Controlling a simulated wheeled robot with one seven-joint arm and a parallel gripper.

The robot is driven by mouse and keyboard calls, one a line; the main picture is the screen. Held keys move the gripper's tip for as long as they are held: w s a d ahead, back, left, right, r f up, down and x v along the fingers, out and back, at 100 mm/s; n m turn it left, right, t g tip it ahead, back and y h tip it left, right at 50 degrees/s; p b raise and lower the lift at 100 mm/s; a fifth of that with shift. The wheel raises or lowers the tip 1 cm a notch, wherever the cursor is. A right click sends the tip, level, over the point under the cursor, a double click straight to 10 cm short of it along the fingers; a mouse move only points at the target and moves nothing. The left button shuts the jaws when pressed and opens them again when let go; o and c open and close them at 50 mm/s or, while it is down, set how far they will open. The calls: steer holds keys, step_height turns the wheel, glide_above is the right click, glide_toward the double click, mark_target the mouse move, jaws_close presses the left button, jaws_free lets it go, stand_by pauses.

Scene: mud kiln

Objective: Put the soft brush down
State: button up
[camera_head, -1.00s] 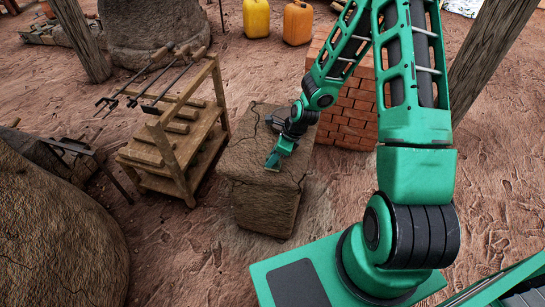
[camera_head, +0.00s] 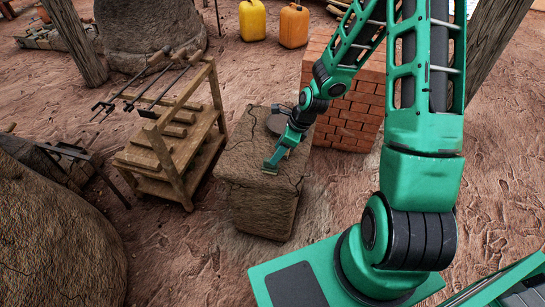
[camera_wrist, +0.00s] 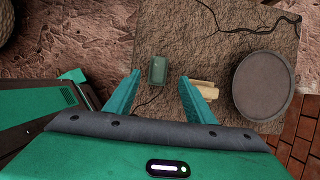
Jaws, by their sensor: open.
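My gripper (camera_wrist: 159,79) is open over the top of a square clay block (camera_head: 238,162); it also shows in the head view (camera_head: 273,164). In the wrist view a small dark green block (camera_wrist: 158,70) shows in the gap between the fingertips, with no visible grip on it. A pale wooden piece (camera_wrist: 206,88), perhaps the soft brush, lies beside the right finger, which partly covers it. I cannot tell for certain which is the brush. In the head view my gripper hides most of this spot.
A dark round disc (camera_wrist: 263,85) lies on the clay block, also in the head view (camera_head: 275,124). A wooden rack (camera_head: 180,145) with long tongs stands left. A brick stack (camera_head: 350,115) stands behind right. Yellow (camera_head: 253,18) and orange (camera_head: 294,25) cans stand at the back.

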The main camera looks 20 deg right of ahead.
steer(key=s+d+r+n+g+h, duration=0.1)
steer(key=s+d+r+n+h, duration=0.1)
steer(key=s+d+r+n, duration=0.55)
steer(key=s+d+r+n+g+h, duration=0.1)
steer(key=s+d+r+n+h, duration=0.3)
steer(key=r, duration=0.6)
steer(key=s+d+r+n+y, duration=0.1)
steer(key=s+r+n, duration=0.2)
steer(key=s, duration=0.6)
steer(key=s+d+r+n+y, duration=0.1)
steer(key=s+r+n, duration=0.3)
steer(key=s, duration=0.5)
step_height(320, 180, up, 3)
steer(key=shift+s+d+f+g, duration=0.1)
steer(key=shift+s+d+g, duration=0.25)
steer(key=shift+d, duration=0.4)
steer(key=shift+w, duration=0.1)
steer(key=shift+w+f, duration=0.25)
steer(key=shift+w, duration=0.4)
